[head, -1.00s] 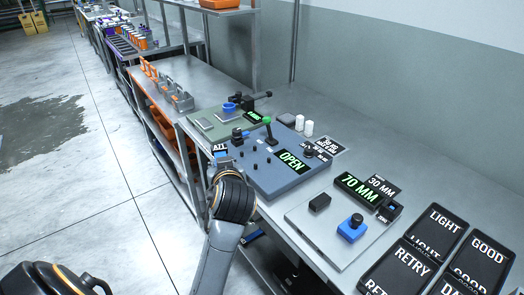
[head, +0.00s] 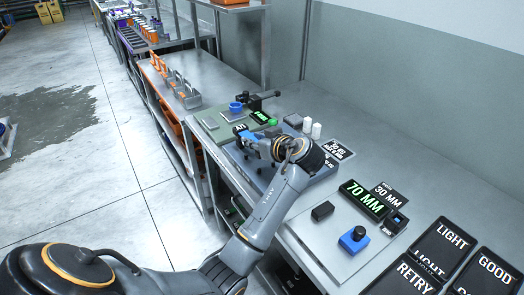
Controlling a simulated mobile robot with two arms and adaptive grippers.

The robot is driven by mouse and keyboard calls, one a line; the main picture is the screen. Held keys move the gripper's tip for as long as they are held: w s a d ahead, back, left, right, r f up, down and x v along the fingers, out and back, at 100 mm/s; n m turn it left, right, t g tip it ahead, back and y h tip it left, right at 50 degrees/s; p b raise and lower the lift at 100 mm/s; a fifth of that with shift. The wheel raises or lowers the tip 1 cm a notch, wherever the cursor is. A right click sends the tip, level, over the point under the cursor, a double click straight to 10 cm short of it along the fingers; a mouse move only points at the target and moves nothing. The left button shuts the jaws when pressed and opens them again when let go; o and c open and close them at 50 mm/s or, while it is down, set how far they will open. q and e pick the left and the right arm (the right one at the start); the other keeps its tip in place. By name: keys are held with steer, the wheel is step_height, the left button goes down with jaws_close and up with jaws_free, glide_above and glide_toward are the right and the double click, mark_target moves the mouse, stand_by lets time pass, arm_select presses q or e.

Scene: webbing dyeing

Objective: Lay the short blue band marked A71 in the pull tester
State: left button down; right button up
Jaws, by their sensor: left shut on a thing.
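The short blue band (head: 249,135) is in my left gripper (head: 263,146), with its small white-on-black tag at the far end. The tag's text is too small here to read with certainty. My left gripper is shut on the band and is over the far left part of the blue-grey pull tester (head: 322,173). A green lever knob (head: 272,121) shows just beyond the gripper. I cannot tell whether the band touches the tester. My right gripper is not in view.
Behind the tester is a green-grey plate (head: 213,124) with a blue ring-shaped part (head: 236,107) and a black clamp (head: 262,97). White cylinders (head: 312,129) stand on its right. A 70 MM display (head: 363,199) and black trays (head: 440,246) are nearer on the bench.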

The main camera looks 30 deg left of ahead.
mark_target(262, 166)
arm_select(q)
steer(key=shift+w+d+f, duration=0.2)
steer(key=shift+w+f, duration=0.25)
steer(key=shift+f, duration=0.1)
steer(key=shift+w+d+f, duration=0.15)
steer(key=shift+w+f, duration=0.3)
steer(key=shift+f, duration=0.1)
steer(key=f, duration=0.1)
steer(key=f+p, duration=0.1)
steer(key=f, duration=0.1)
steer(key=shift+w+d+f, duration=0.1)
steer(key=shift+w+f, duration=0.1)
steer(key=shift+f, duration=0.15)
steer(key=shift+f+b, duration=0.45)
steer(key=shift+f, duration=0.1)
steer(key=shift+f, duration=0.1)
steer(key=c, duration=1)
jaws_free()
steer(key=shift+s, duration=0.1)
